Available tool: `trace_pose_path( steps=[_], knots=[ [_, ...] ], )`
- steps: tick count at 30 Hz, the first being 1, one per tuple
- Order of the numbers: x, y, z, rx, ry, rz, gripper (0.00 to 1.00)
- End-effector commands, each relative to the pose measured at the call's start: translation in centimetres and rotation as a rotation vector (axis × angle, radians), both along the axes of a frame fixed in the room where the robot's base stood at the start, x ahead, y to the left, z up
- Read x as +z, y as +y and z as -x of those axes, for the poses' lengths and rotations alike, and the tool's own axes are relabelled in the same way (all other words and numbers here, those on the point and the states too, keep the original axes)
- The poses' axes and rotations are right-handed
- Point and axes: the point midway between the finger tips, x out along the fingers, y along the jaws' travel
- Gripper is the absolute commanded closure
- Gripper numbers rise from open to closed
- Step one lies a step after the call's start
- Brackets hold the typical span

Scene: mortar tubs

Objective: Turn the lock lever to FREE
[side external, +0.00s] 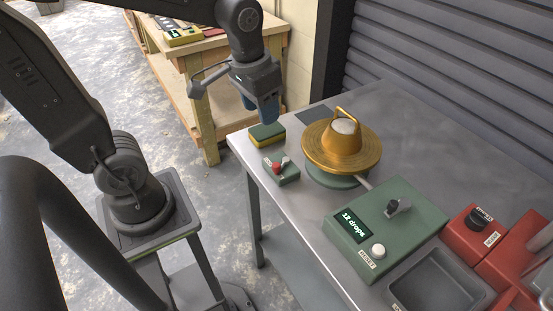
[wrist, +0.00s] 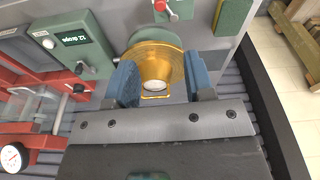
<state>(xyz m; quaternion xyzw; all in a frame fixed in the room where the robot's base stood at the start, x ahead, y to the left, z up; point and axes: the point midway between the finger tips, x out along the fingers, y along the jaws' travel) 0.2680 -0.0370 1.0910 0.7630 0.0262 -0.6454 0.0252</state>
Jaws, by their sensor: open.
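A small green box (side external: 283,174) sits near the table's front left edge. On it is a lever with a red knob (side external: 277,168) and a pale metal part beside it; its small label is too tiny to read. The red knob also shows at the top of the wrist view (wrist: 160,5), partly cut off by the frame. My gripper (side external: 263,112) is above the table's left end, behind the lever box and apart from it. Its blue fingers (wrist: 160,82) are spread, with the brass flow table (wrist: 157,58) showing beyond them. Nothing is visibly held.
The brass flow table (side external: 339,150) with its cone mould stands right of the lever box. A yellow and green sponge (side external: 267,134) lies just behind the box. A green counter box (side external: 383,228) reads 12 drops. A grey tray (side external: 440,281) and red equipment (side external: 472,231) are at right.

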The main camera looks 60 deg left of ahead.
Motion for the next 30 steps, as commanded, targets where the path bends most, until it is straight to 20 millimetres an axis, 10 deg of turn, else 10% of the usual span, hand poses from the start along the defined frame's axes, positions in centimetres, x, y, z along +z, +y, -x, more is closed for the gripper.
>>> trace_pose_path(
  steps=[14,30],
  knots=[
    [-4.5,0.8,-3.2,0.042,0.172,0.012,0.51],
    [-14.6,0.8,-3.0,0.041,0.172,0.011,0.51]
  ],
)
